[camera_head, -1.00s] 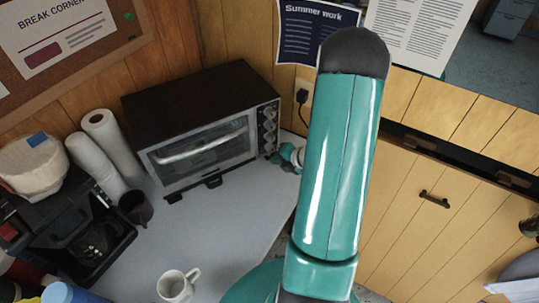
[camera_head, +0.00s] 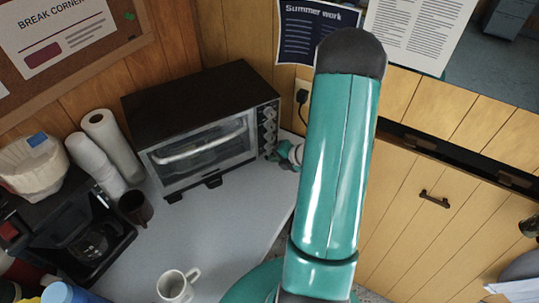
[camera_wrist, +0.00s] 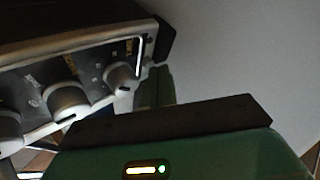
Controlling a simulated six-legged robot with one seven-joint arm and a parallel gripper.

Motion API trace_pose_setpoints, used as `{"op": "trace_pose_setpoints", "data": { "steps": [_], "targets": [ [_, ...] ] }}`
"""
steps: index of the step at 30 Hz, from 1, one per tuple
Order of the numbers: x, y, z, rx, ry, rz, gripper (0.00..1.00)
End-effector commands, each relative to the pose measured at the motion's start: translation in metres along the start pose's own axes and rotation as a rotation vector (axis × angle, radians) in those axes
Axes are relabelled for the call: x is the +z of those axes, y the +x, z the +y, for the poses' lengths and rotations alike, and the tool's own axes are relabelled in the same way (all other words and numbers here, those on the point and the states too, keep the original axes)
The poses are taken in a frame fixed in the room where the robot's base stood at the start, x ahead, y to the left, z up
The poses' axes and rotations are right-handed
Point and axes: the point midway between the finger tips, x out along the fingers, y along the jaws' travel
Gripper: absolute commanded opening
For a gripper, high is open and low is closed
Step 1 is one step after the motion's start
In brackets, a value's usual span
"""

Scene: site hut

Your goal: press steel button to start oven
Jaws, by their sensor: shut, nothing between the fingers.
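The toaster oven (camera_head: 200,125) stands on the counter, black on top with a glass door and a column of several knobs on its right side. In the wrist view its control panel (camera_wrist: 75,65) fills the upper left, with round silver knobs (camera_wrist: 68,102). A smaller silver round control (camera_wrist: 120,77) sits at the panel's end; I cannot tell whether it is the steel button. My gripper (camera_wrist: 155,74) is shut and empty, its green fingertips close beside that control. Whether they touch is unclear. In the head view, my arm partly hides the gripper at the oven's lower right.
A white mug (camera_head: 175,287) stands at the counter's front. A coffee maker (camera_head: 75,240), dark cup (camera_head: 135,207) and paper rolls (camera_head: 110,145) are left of the oven. The counter (camera_head: 220,235) before the oven is clear. A wall socket (camera_head: 303,95) is behind.

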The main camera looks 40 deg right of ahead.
Motion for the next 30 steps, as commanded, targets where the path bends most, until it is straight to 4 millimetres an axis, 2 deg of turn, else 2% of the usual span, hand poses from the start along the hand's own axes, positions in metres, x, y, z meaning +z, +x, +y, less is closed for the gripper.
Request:
{"op": "trace_pose_setpoints", "data": {
  "steps": [19, 30],
  "targets": [
    [0.001, 0.002, 0.001, 0.0, 0.0, 0.0, 0.0],
    [-0.006, -0.009, -0.007, -0.001, 0.0, -0.001, 0.0]
  ]
}}
